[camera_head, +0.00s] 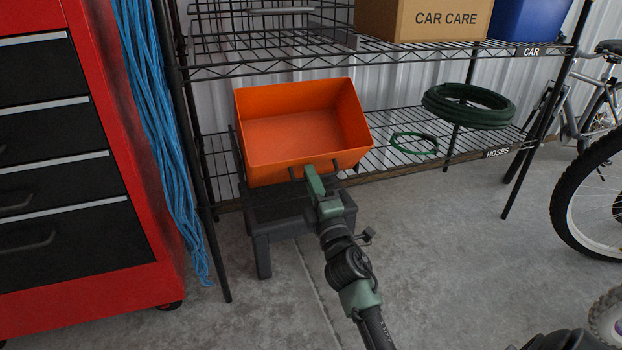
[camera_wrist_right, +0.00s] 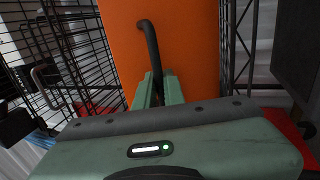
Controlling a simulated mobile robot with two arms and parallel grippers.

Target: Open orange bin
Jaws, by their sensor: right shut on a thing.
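The orange bin (camera_head: 306,128) sits at the left end of the low wire shelf, over a dark stool-like stand. Its top is open and its inside looks empty. A dark bar handle (camera_wrist_right: 151,45) is on its front face. My right gripper (camera_head: 314,178) reaches up to the bin's lower front edge. In the right wrist view my right gripper (camera_wrist_right: 158,90) is shut on the handle, with the orange front (camera_wrist_right: 187,45) close beyond it. My left gripper is not in view.
A red tool chest (camera_head: 120,130) and hanging blue ropes (camera_head: 155,130) stand at the left. Green hoses (camera_head: 468,105) lie on the low shelf. A cardboard box (camera_head: 425,18) is on the shelf above. A bicycle (camera_head: 590,190) is at the right. The floor in front is mostly clear.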

